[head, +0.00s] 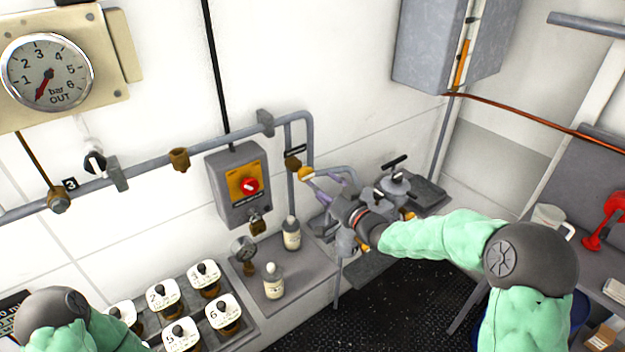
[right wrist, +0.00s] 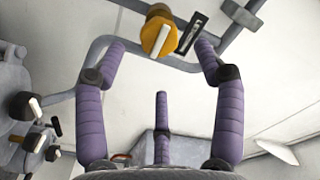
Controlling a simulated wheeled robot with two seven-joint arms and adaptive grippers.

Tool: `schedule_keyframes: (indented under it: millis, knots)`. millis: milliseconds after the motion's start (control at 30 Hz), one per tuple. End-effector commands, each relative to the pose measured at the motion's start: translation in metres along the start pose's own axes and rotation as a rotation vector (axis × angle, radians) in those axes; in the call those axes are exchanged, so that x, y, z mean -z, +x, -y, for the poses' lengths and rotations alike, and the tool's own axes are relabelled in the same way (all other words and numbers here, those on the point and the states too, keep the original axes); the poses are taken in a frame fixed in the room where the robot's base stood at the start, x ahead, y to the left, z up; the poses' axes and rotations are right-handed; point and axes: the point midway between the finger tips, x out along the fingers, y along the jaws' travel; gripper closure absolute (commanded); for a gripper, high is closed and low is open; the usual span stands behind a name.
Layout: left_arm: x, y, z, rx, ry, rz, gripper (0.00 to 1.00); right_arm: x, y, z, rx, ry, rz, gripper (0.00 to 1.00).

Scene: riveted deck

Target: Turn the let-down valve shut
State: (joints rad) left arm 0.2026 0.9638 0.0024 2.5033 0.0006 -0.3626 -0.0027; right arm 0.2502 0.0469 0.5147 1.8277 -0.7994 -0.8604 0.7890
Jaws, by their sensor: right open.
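A yellow valve knob (head: 306,173) with a pale bar handle sits on the grey pipework on the wall, beside a small dark label plate. I take it for the let-down valve, but cannot read the label. In the right wrist view the same knob (right wrist: 157,37) is ahead, between the spread purple fingertips and beyond them. My right gripper (head: 326,184) is open and empty, just in front of the knob at its lower right, apparently not touching. It also shows in the right wrist view (right wrist: 160,52). My left gripper is out of view; only part of my left arm shows.
A grey box (head: 232,190) with a red switch and padlock hangs left of the knob. Two bottles (head: 291,233) (head: 273,281) and a gauge (head: 244,250) stand below. A handled valve assembly (head: 393,180) is right of my gripper. Grey pipes (head: 303,130) run close to the knob.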

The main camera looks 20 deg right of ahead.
Motion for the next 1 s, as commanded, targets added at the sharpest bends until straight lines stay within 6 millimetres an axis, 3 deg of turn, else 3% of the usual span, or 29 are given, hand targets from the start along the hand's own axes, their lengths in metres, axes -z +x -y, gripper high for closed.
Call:
schedule_keyframes:
  millis: [100, 333, 867, 1000]
  knots:
    - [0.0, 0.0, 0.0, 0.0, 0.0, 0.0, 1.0, 0.0, -0.021, 0.0, -0.002, 0.0, -0.001, 0.3]
    - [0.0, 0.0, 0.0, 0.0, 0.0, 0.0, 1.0, 0.0, -0.043, 0.0, -0.001, -0.001, 0.0, 0.3]
    - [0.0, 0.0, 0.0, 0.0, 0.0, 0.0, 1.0, -0.001, -0.046, 0.0, -0.001, 0.001, 0.001, 0.3]
    - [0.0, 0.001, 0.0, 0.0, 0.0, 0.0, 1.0, -0.02, -0.043, -0.01, -0.032, 0.015, 0.031, 0.3]
